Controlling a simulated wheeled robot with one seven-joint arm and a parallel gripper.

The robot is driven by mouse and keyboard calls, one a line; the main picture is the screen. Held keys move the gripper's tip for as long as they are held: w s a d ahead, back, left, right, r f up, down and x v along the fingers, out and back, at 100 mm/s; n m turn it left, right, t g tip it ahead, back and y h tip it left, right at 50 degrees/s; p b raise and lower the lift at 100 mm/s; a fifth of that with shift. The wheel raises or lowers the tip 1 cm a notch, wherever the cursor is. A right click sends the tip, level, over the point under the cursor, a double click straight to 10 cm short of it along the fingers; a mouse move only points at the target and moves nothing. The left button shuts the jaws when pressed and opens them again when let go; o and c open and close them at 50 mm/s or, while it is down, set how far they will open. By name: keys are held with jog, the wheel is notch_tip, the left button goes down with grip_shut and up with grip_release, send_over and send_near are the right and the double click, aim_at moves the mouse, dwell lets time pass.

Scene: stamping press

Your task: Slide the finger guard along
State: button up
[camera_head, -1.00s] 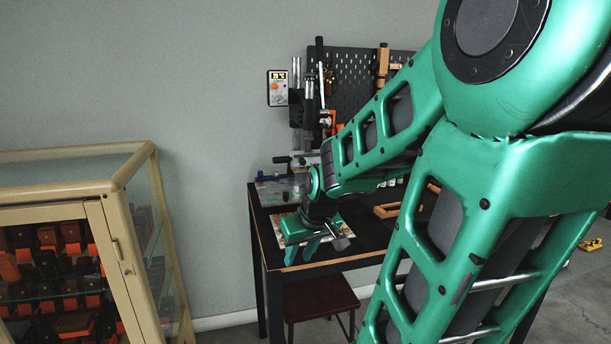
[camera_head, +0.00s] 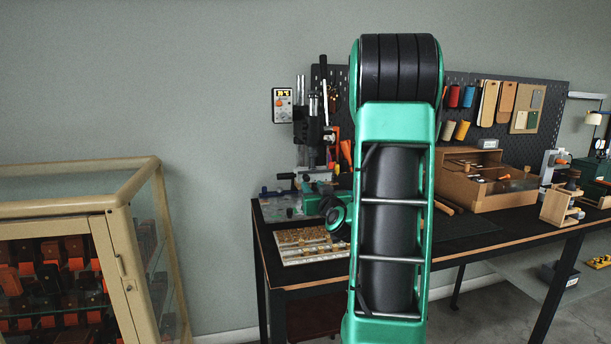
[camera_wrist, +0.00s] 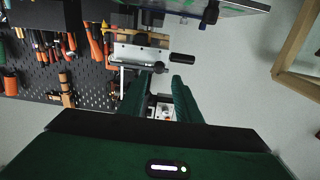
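The stamping press (camera_head: 313,130) stands at the back left of the workbench in the head view, with a black column and a lever. In the wrist view, which looks inverted, a silver metal plate (camera_wrist: 140,53) of the press shows with a black knob (camera_wrist: 160,67) and a black handle (camera_wrist: 183,58). I cannot tell for sure which part is the finger guard. My gripper (camera_wrist: 158,82) has its two green fingers apart with a gap between them, pointing toward the press. Nothing is clearly held. In the head view my arm hides most of the gripper.
A type tray (camera_head: 300,246) lies on the workbench (camera_head: 400,263) in front of the press. A temperature controller (camera_head: 282,105) hangs on the wall. A pegboard (camera_head: 460,90) with tools stands behind. A glass cabinet (camera_head: 140,250) is at the left, with a floor gap between.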

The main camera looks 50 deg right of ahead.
aim_at(306, 179)
jog(key=x, duration=0.7)
jog(key=shift+w, duration=0.3)
jog(key=shift+c, duration=1.1)
grip_shut()
notch_tip(306, 179, up, 9)
jog(key=shift+a+r, duration=0.15)
jog(key=shift+a, duration=0.1)
jog(key=shift+o, duration=2.3)
grip_release()
jog(key=shift+w, duration=0.1)
jog(key=shift+d, duration=0.2)
jog(key=v, duration=1.1)
